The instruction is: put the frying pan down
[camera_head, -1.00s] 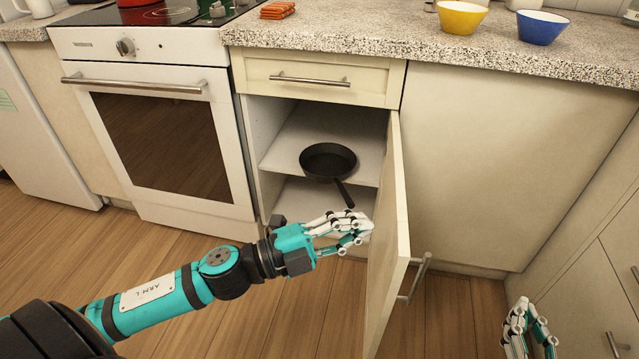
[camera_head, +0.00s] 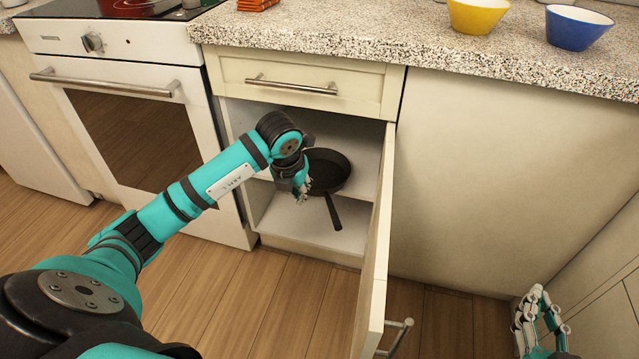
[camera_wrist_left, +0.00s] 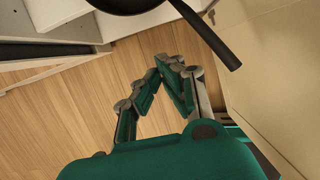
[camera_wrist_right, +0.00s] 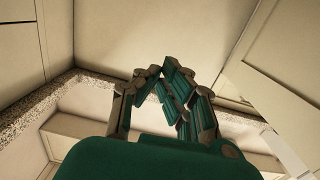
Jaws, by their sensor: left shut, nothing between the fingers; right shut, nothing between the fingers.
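The black frying pan (camera_head: 330,172) rests on the middle shelf (camera_head: 357,143) of the open cabinet, its handle pointing out over the front edge. Its handle also shows in the left wrist view (camera_wrist_left: 208,34), at the top. My left gripper (camera_head: 303,195) is at the cabinet opening, just left of the pan, with its arm covering part of the shelf. It is shut and empty; whether it touches the pan is unclear. In the left wrist view its fingertips (camera_wrist_left: 168,64) are apart from the handle. My right gripper (camera_head: 540,292) is low at the right, shut and empty, far from the pan.
The cabinet door (camera_head: 378,240) stands open to the right of the pan. The oven (camera_head: 130,125) is on the left, a closed drawer (camera_head: 300,84) above. A yellow bowl (camera_head: 478,15) and a blue bowl (camera_head: 577,27) stand on the counter. The lower cabinet compartment looks empty.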

